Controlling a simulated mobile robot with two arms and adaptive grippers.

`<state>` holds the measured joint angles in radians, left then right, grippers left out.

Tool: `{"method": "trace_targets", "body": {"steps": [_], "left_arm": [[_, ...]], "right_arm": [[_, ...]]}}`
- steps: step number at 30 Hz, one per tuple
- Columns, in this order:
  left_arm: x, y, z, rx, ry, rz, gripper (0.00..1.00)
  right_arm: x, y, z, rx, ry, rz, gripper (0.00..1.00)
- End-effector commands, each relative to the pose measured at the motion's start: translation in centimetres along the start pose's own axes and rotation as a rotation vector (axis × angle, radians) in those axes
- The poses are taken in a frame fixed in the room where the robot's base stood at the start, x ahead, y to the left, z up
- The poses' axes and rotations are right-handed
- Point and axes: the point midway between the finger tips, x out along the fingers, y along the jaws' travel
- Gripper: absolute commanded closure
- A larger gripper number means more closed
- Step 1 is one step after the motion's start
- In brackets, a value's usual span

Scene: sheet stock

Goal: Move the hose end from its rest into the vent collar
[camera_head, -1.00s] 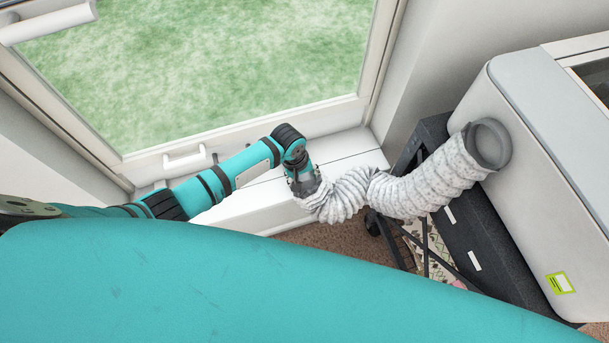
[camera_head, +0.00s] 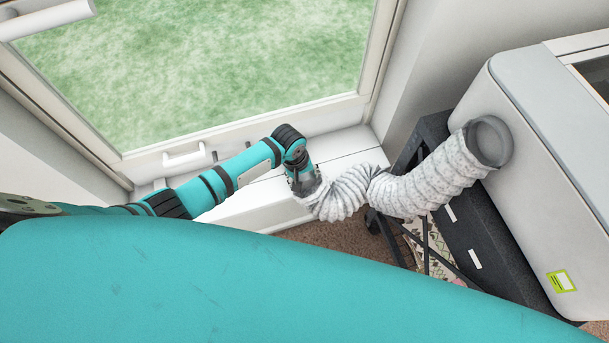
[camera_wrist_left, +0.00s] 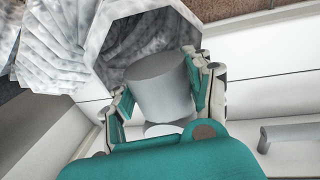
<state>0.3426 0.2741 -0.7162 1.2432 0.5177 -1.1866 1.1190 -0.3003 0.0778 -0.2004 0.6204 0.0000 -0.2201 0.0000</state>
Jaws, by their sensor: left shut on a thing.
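The white corrugated hose (camera_head: 425,188) runs from a grey round fitting (camera_head: 490,142) on the machine at right to my left gripper (camera_head: 303,183). My left gripper, at the sill below the window, is shut on the hose end. In the left wrist view, the fingers (camera_wrist_left: 158,92) lie on both sides of a smooth grey cylinder (camera_wrist_left: 160,85), the hose end. The hose's wide faceted mouth (camera_wrist_left: 100,35) surrounds its far part. A pale rounded edge shows below the cylinder; I cannot tell what it is. I cannot make out the vent collar or the rest. My right gripper is not in view.
The window (camera_head: 230,70) stands behind the arm, with a white handle (camera_head: 184,158) at its lower frame. A white sill box (camera_head: 345,148) lies under the gripper. The pale machine (camera_head: 545,170) and a dark stand (camera_head: 480,240) are at right. My teal body covers the foreground.

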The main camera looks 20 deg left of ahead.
Motion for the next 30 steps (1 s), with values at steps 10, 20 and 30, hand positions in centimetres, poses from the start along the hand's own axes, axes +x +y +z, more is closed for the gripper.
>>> {"method": "trace_targets", "body": {"steps": [10,20,30], "left_arm": [[-0.03,0.01,-0.03,0.000,0.001,0.000,0.84],[0.54,-0.11,-0.04,-0.001,0.000,0.000,0.84],[0.65,-0.14,-0.06,0.000,0.001,0.000,0.84]], "right_arm": [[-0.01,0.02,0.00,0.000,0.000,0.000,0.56],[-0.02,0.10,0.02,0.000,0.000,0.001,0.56],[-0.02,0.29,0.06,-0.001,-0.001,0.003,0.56]]}}
